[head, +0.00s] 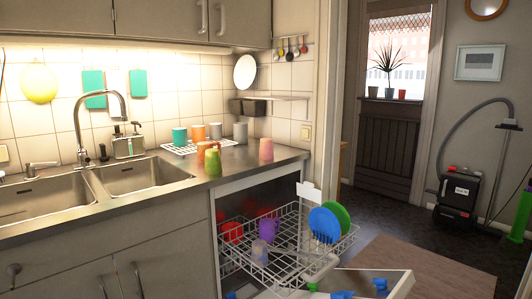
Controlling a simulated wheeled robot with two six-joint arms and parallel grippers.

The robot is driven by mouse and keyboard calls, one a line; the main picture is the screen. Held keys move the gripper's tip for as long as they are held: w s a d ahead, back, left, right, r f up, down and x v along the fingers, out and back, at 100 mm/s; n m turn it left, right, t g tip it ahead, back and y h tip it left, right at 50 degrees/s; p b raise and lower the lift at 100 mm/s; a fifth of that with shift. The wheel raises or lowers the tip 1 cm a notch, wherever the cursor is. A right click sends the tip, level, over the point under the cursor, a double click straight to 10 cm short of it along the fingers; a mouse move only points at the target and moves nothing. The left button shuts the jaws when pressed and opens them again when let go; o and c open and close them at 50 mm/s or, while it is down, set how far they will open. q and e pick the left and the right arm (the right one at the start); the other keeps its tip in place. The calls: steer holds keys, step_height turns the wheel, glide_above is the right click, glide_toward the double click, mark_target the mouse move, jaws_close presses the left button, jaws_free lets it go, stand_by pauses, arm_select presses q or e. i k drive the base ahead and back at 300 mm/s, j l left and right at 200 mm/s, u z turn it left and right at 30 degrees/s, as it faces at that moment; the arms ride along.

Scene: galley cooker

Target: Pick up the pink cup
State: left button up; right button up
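A pink cup (266,150) stands on the steel counter (285,158) near its right end, apart from the other cups. A green cup (213,162) and an orange cup (202,152) stand to its left, the green one partly covering the orange one. Neither of my grippers shows in the head view.
A white drying rack (178,149) behind holds teal, orange and grey cups. Below the counter, a pulled-out dishwasher rack (290,222) carries red and purple cups, a blue plate (324,225) and a green plate (343,214). It blocks floor space before the counter.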

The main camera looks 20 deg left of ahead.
mark_target(266, 147)
steer(key=i+j+u, duration=0.2)
steer(key=i+u, duration=0.15)
steer(key=i+j+u, duration=0.1)
steer(key=i+u, duration=0.3)
steer(key=k, duration=0.1)
